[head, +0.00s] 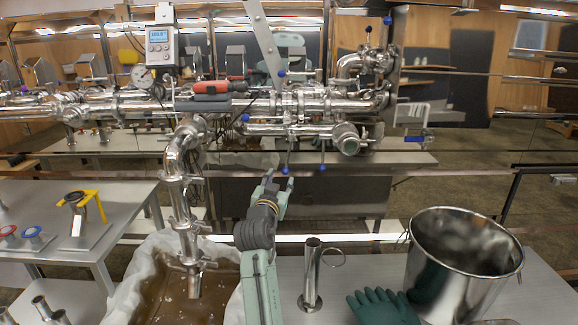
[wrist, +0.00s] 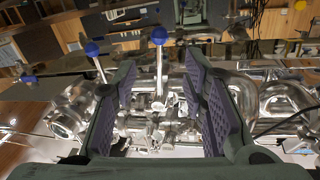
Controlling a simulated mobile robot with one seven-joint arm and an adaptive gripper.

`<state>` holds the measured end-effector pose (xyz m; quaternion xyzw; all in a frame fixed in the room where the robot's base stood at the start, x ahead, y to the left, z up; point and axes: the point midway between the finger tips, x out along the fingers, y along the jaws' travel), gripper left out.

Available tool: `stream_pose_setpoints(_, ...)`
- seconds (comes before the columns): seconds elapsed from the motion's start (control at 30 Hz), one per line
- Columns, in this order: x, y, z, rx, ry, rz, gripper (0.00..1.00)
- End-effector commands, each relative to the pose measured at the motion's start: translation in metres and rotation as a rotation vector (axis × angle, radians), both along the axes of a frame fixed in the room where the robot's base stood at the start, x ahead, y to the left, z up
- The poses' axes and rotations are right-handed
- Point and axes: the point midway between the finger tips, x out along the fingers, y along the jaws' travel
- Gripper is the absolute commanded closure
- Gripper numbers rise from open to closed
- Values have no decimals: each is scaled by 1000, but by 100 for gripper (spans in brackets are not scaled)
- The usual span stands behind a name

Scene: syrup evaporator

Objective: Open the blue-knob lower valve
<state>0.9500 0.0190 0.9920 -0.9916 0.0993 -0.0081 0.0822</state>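Two blue knobs hang on thin metal levers under the lower pipe, a left one (head: 284,170) and a right one (head: 322,168). I cannot tell which the task means. My gripper (head: 279,181) is open, just below the left knob. In the wrist view, that knob (wrist: 159,35) and its upright lever lie in line with the gap between the two ridged fingers (wrist: 165,85); no contact shows. The other knob (wrist: 92,48) leans outside the left finger. The finger pads hide part of the piping behind them.
Steel pipework (head: 300,105) runs across above my gripper, with other blue knobs, one at the upper lever (head: 281,73). A downpipe (head: 180,200) stands left over a lined brown-liquid vat (head: 140,265). A steel pot (head: 425,280) and green glove (head: 380,308) are at right.

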Motion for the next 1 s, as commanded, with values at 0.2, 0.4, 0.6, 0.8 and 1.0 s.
stream_pose_setpoints(0.2,40,-9,1,-1,0,-1,61)
stream_pose_setpoints(0.4,74,-15,1,-1,0,-1,61)
stream_pose_setpoints(0.6,92,-19,1,-2,-1,0,61)
stream_pose_setpoints(0.8,96,-20,1,-1,-1,0,61)
stream_pose_setpoints(1.0,96,-20,1,-1,-1,0,63)
